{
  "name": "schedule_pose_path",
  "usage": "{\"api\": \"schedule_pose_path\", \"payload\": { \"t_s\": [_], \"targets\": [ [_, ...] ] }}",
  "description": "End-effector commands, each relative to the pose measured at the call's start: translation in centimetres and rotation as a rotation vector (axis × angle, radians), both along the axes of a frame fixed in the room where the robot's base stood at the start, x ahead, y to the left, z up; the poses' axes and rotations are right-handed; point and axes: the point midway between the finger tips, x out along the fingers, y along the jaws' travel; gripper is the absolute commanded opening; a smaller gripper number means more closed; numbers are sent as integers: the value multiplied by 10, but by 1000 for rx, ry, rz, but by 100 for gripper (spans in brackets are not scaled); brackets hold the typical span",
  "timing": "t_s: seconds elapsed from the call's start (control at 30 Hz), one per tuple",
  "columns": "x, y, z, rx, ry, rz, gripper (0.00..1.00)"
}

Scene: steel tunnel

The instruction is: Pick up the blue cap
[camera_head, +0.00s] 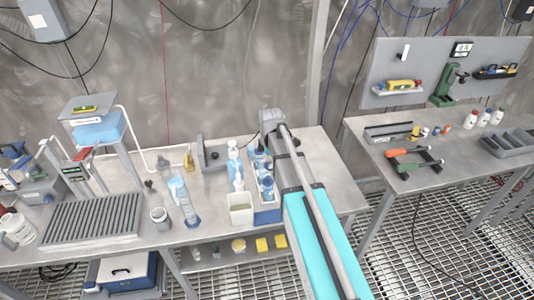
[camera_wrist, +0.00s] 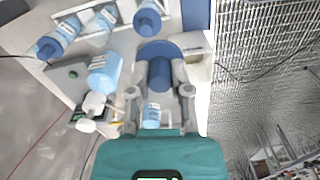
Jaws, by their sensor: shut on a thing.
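In the wrist view my gripper (camera_wrist: 159,88) has its two grey fingers on either side of a blue cap (camera_wrist: 159,73) and is shut on it. A pale labelled bottle (camera_wrist: 152,114) shows below the cap, between the fingers; I cannot tell whether the cap is still joined to it. In the head view a blue cap (camera_head: 268,181) shows beside my arm, over a blue-and-white holder (camera_head: 267,216) at the workbench's front edge. My fingertips are hidden by my arm there.
Several blue-topped bottles stand close by, including a pump bottle (camera_head: 234,160). A cream bin (camera_head: 241,210) stands left of the holder. A ribbed grey tray (camera_head: 93,219) lies on the left of the workbench (camera_head: 215,228). A second bench (camera_head: 430,175) stands to the right across a gap.

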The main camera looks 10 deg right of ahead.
Motion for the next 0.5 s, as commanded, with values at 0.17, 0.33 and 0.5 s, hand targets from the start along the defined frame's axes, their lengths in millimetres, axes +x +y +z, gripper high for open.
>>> {"api": "schedule_pose_path", "payload": {
  "t_s": [0.17,0.33,0.5],
  "targets": [
    [-18,0,9,0,0,0,0],
    [-23,-1,11,0,0,0,0],
    [-24,-1,10,0,0,0,0]
  ]
}}
